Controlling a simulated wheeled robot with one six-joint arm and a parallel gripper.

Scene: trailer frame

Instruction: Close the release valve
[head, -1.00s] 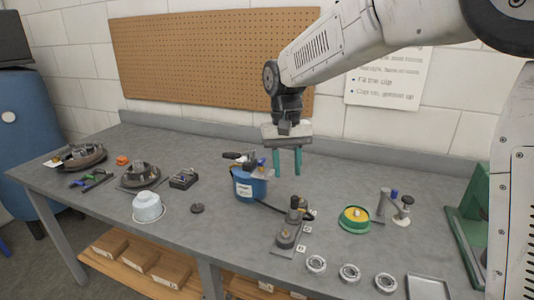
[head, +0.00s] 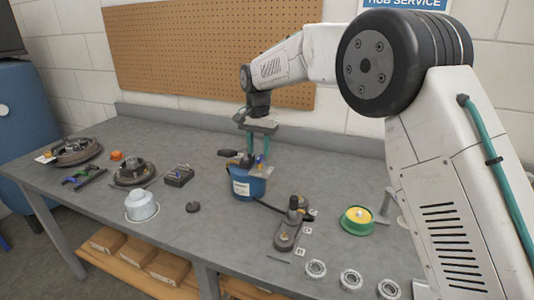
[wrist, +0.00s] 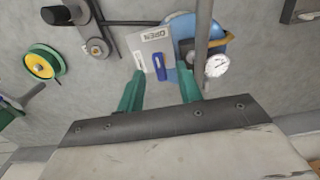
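A blue pump tank (head: 247,190) stands on the grey bench, and its side also shows in the wrist view (wrist: 181,25). A light plate marked OPEN (wrist: 152,38) sits beside the tank top in the wrist view. A blue lever (wrist: 159,67) lies at the plate's edge, and a blue part, likely the same lever (head: 260,160), shows in the head view. My gripper (head: 259,150) is above the tank, its green fingers pointing down. In the wrist view my gripper (wrist: 160,84) is open, with the lever seen between the fingertips. I see no contact.
A round gauge (wrist: 216,65) and a grey rod (wrist: 203,35) are close to the right finger in the wrist view. A black hose runs from the tank to a grey fixture (head: 289,232). A green-yellow spool (head: 357,220) stands right. A pegboard (head: 200,55) is behind.

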